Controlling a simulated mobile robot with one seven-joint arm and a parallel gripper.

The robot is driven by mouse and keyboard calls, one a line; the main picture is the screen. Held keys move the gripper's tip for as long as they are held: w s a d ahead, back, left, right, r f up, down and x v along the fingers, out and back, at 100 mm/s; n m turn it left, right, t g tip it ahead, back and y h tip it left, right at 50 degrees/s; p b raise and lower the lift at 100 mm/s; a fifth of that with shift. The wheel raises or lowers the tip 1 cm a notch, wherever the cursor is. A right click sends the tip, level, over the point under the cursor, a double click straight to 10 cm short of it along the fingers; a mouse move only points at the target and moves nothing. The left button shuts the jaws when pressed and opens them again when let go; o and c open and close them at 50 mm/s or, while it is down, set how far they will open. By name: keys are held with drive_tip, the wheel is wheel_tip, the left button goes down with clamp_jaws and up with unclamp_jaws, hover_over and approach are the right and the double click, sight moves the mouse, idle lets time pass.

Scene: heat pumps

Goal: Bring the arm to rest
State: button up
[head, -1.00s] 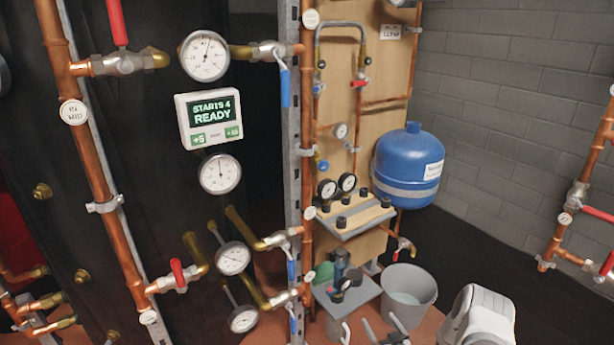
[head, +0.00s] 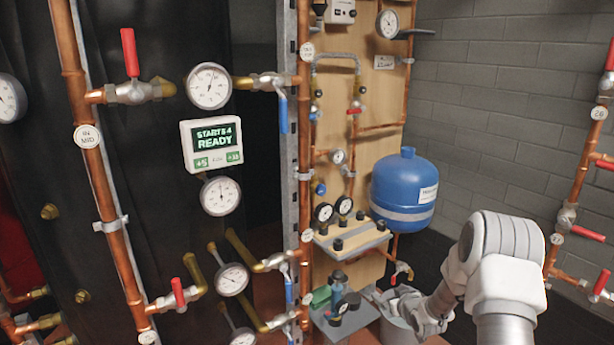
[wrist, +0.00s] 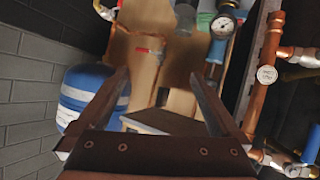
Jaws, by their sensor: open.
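My arm, white and grey, rises at the lower right of the head view. Its wrist bends left and down, and my gripper (head: 378,298) is by the grey bucket (head: 398,328), partly covering it. In the wrist view my gripper (wrist: 160,84) shows two dark fingers spread wide apart with nothing between them. Beyond the fingers are a wooden board (wrist: 148,60) and a blue tank (wrist: 88,92) with a pale band. I cannot tell how far the fingertips are from the board.
The blue tank (head: 407,190) stands left of my arm. A gauge shelf (head: 350,240) and a lower shelf (head: 345,322) with small tools are left of my gripper. Copper pipes (head: 570,200) with red-handled valves stand at the right.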

drive_tip(key=s+a+r+m+g+h, duration=0.15)
drive_tip(key=s+r, duration=0.45)
drive_tip(key=r, duration=0.6)
drive_tip(key=s+a+r+g+h, duration=0.1)
drive_tip(key=s+a+r+g, duration=0.1)
drive_tip(key=s+r, duration=0.75)
drive_tip(key=s+a+r+m+g, duration=0.1)
drive_tip(key=s+a+r, duration=0.15)
drive_tip(key=s, duration=0.65)
drive_tip(key=s+a+r+g+y, duration=0.1)
drive_tip(key=s+a+r, duration=0.15)
drive_tip(key=s, duration=0.65)
drive_tip(key=s+a+r+m+g, duration=0.15)
drive_tip(key=s+r, duration=0.25)
drive_tip(key=s, duration=0.5)
wheel_tip(320, 180, up, 28)
drive_tip(key=p, duration=2.8)
drive_tip(key=shift+a+r+p, duration=0.15)
drive_tip(key=shift+r+p, duration=0.05)
drive_tip(key=shift+p, duration=0.1)
drive_tip(key=shift+s, duration=0.1)
